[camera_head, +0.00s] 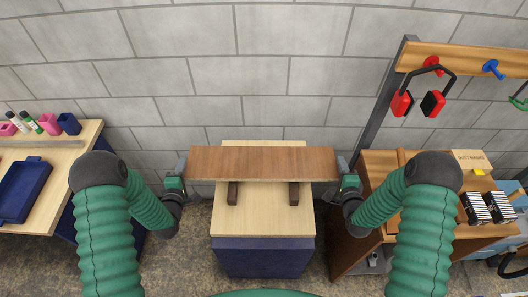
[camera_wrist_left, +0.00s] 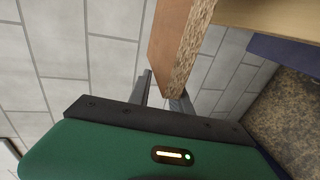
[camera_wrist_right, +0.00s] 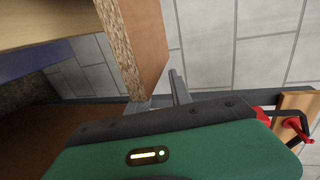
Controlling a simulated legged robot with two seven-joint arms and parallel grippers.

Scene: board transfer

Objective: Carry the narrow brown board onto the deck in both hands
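The narrow brown board (camera_head: 262,163) lies level, left to right, over two dark brown supports (camera_head: 232,193) (camera_head: 293,193) on a light wooden top (camera_head: 262,222). It seems to rest on them, though the contact is hidden. My left gripper (camera_head: 174,182) is at the board's left end; in the left wrist view its fingers (camera_wrist_left: 162,95) stand apart near the board's end (camera_wrist_left: 190,55), with a gap beside one face. My right gripper (camera_head: 349,182) is at the right end; in the right wrist view its fingers (camera_wrist_right: 158,97) are likewise apart near the board's end (camera_wrist_right: 120,45).
The wooden top sits on a dark blue base (camera_head: 263,258) before a block wall. A left table (camera_head: 60,180) holds a blue tray (camera_head: 24,190) and small containers. A right cabinet (camera_head: 375,165) holds boxes, under a rack (camera_head: 465,58) with hanging tools. Floor shows on both sides.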

